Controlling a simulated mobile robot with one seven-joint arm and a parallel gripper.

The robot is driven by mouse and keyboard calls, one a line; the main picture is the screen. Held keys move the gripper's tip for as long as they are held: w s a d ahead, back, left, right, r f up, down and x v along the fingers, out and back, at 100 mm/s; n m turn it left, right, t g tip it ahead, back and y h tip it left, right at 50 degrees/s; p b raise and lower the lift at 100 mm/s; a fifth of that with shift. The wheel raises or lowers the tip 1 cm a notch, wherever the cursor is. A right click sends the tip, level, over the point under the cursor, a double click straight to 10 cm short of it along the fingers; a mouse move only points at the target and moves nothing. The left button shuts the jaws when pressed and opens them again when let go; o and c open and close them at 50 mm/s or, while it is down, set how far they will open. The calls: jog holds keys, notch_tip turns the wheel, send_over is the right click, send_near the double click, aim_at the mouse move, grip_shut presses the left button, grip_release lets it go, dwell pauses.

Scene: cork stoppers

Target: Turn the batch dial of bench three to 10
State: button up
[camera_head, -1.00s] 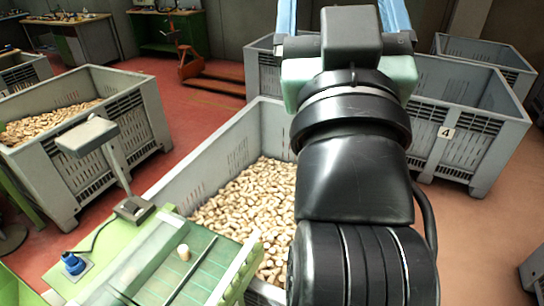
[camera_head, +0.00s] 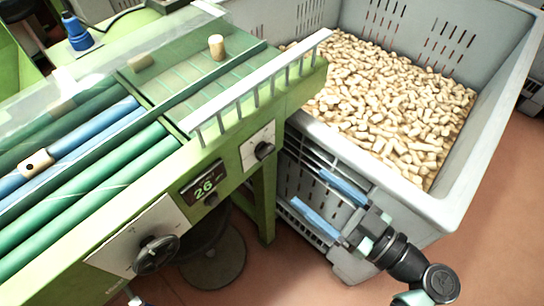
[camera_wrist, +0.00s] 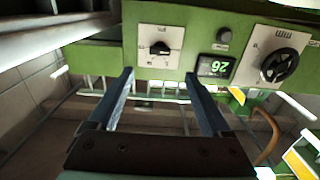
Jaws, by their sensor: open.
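The green bench (camera_head: 228,165) carries a control panel on its front edge. A display (camera_head: 204,184) reads 26, with a small dark knob (camera_head: 210,200) just below it. A black knob (camera_head: 264,150) on a white marked plate is at the right, and a larger black dial (camera_head: 156,254) on another plate is at the left. I cannot read which is the batch dial. The wrist view shows the panel upside down: plate knob (camera_wrist: 160,48), small knob (camera_wrist: 225,35), display (camera_wrist: 215,68), large dial (camera_wrist: 279,64). My gripper (camera_head: 328,203) is open and empty, right of the panel and apart from it.
A large grey crate (camera_head: 480,150) full of corks stands right of the bench, close behind my gripper. A cork (camera_head: 216,46) stands on the green grid surface. A blue device (camera_head: 76,32) is at the upper left. Reddish floor (camera_head: 505,230) is open at the right.

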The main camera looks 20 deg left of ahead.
aim_at(269, 155)
jog(key=x, duration=1.1)
jog(key=shift+w+a, duration=0.1)
jog(key=shift+a, duration=0.2)
grip_shut()
